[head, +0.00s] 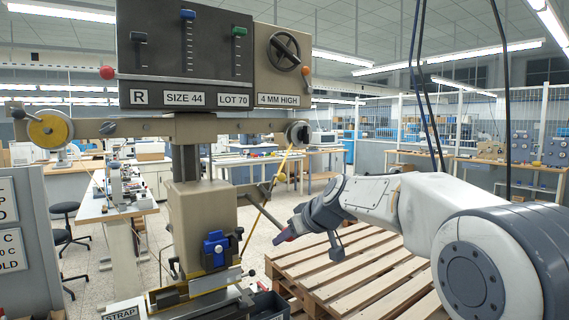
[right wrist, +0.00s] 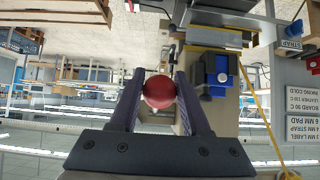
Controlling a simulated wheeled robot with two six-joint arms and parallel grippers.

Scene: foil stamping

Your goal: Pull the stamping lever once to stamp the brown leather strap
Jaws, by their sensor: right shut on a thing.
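The stamping machine (head: 205,200) stands at left of centre, with a dark control box on top and a beige press column below. In the right wrist view a red ball knob (right wrist: 159,92) sits between the two dark fingers of my right gripper (right wrist: 158,90), which is shut on it. In the head view my right gripper (head: 283,238) is just right of the press column; the knob is hidden there. A blue clamp-like part (head: 215,250) is on the column's front, above the bed (head: 200,295). I cannot make out the brown leather strap. My left gripper is not in view.
A wooden pallet (head: 350,275) lies on the floor below my right arm. A grey sign panel (head: 35,240) stands at the left edge. A STRAP label (head: 120,312) is at bottom left. Workbenches are farther back.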

